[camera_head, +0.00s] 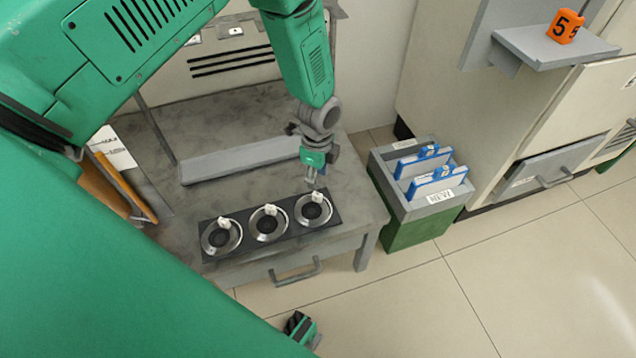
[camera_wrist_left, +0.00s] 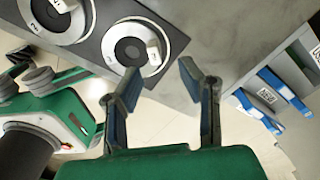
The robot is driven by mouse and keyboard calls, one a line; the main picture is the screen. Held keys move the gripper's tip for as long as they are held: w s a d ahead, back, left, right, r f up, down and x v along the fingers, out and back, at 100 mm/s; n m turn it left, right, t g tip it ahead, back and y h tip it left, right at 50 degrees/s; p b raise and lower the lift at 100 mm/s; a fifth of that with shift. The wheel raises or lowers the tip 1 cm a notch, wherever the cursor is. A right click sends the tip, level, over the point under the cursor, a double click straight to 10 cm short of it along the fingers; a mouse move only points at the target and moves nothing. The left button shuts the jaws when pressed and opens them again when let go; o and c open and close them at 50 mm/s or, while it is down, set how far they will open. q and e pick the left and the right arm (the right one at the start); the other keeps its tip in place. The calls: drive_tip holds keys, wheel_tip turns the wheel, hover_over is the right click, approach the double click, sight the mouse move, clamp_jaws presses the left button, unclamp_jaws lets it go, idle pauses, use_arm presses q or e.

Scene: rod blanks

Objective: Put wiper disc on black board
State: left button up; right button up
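The black board (camera_head: 241,251) lies on the grey table near its front edge. Three ring-shaped metal discs with dark centres and white tags sit on it: a left disc (camera_head: 221,237), a middle disc (camera_head: 269,223) and a right disc (camera_head: 313,209). My left gripper (camera_head: 313,183) is just above and behind the right disc. In the left wrist view my left gripper (camera_wrist_left: 158,70) has its fingers apart with nothing held; a tagged disc (camera_wrist_left: 131,50) on the board (camera_wrist_left: 172,36) lies beyond the fingertips. What seems to be my right gripper (camera_head: 301,328) shows partly at the bottom; its fingers are unclear.
A grey and green bin (camera_head: 412,230) with blue-and-white items stands right of the table (camera_head: 362,204). A grey bar (camera_head: 240,161) lies at the table's back. An orange block (camera_head: 565,26) marked 5 sits on a wall shelf (camera_head: 545,50). The floor at front right is clear.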

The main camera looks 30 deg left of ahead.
use_arm(q)
wheel_tip(320, 180, up, 5)
drive_tip(key=p, duration=0.1)
drive_tip(key=s+f+n, duration=0.2)
drive_tip(key=s+n, duration=0.6)
drive_tip(key=s, duration=0.5)
drive_tip(key=s+a+f+n, duration=0.1)
drive_tip(key=s+n, duration=0.7)
drive_tip(key=s, duration=0.6)
drive_tip(key=shift+s+f+t, duration=0.15)
drive_tip(key=shift+f+t, duration=0.15)
drive_tip(key=shift+f, duration=0.05)
drive_tip(key=shift+a, duration=0.1)
